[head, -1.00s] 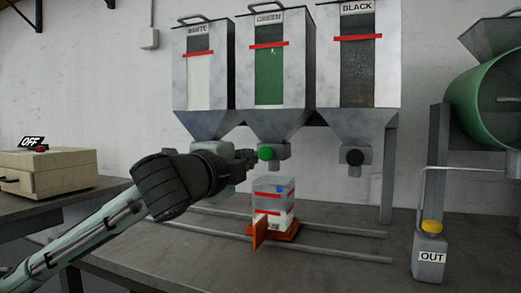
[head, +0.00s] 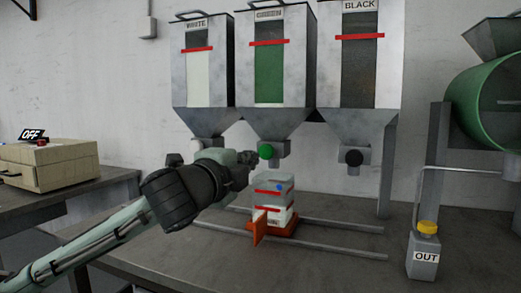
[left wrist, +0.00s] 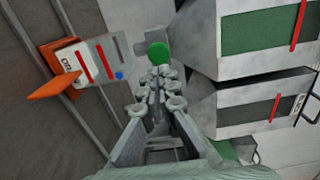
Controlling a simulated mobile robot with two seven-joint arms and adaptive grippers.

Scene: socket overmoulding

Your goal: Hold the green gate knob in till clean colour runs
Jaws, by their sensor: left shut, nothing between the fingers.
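The green gate knob (head: 266,151) sits on the outlet under the hopper labelled GREEN (head: 269,75). My left gripper (head: 250,158) is shut and empty, its tip just left of the knob in the head view. In the left wrist view the closed fingers (left wrist: 160,78) point at the green knob (left wrist: 158,53), with their tips close to its face; I cannot tell whether they touch. A clear container (head: 272,199) with red marks and pale contents stands on an orange carriage (head: 259,228) below the green outlet. My right gripper is not in view.
White hopper (head: 203,75) with a white knob (head: 197,146) is left; black hopper (head: 359,70) with a black knob (head: 354,157) is right. Rails (head: 345,246) run under the outlets. An OUT bottle (head: 424,255) and green drum (head: 490,105) stand right; an OFF box (head: 45,164) is left.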

